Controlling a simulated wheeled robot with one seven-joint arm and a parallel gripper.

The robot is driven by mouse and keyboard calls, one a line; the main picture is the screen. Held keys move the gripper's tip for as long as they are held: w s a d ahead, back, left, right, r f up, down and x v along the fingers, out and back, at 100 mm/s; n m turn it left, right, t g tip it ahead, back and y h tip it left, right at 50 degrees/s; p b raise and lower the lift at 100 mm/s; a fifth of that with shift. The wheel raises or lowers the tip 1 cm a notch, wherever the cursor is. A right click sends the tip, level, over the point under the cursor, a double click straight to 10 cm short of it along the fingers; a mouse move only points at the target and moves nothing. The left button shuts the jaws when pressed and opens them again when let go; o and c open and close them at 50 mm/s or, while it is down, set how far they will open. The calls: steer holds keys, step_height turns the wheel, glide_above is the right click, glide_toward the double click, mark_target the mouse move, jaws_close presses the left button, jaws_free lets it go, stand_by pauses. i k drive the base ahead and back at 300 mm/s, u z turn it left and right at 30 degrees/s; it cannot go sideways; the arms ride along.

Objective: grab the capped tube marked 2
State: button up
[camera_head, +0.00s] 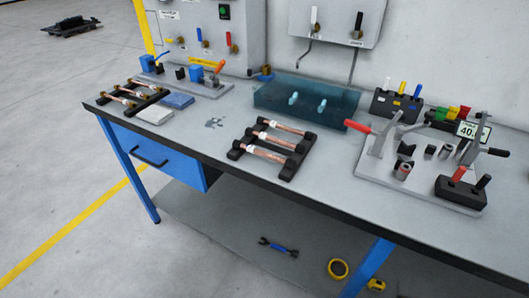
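Copper tubes lie in two black racks on the grey workbench. The middle rack (289,171) holds three copper tubes: a back one (283,127), a middle one (275,139) and a front one (264,154). The left rack (152,99) holds several shorter-looking copper tubes (120,99) with darker, brass-coloured ends. Number marks are too small to read, so I cannot tell which tube is marked 2. Caps cannot be made out for sure. My gripper is not in view.
A translucent teal box (305,101) stands behind the middle rack. A fixture plate (380,170) with levers and a display is at the right. Blue and white pads (155,116) lie beside the left rack. The bench front between the racks is mostly clear.

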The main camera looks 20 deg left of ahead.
mark_target(289, 163)
steer(key=k, duration=1.15)
steer(key=u, duration=0.5)
steer(key=i, duration=0.8)
steer(key=z, duration=0.2)
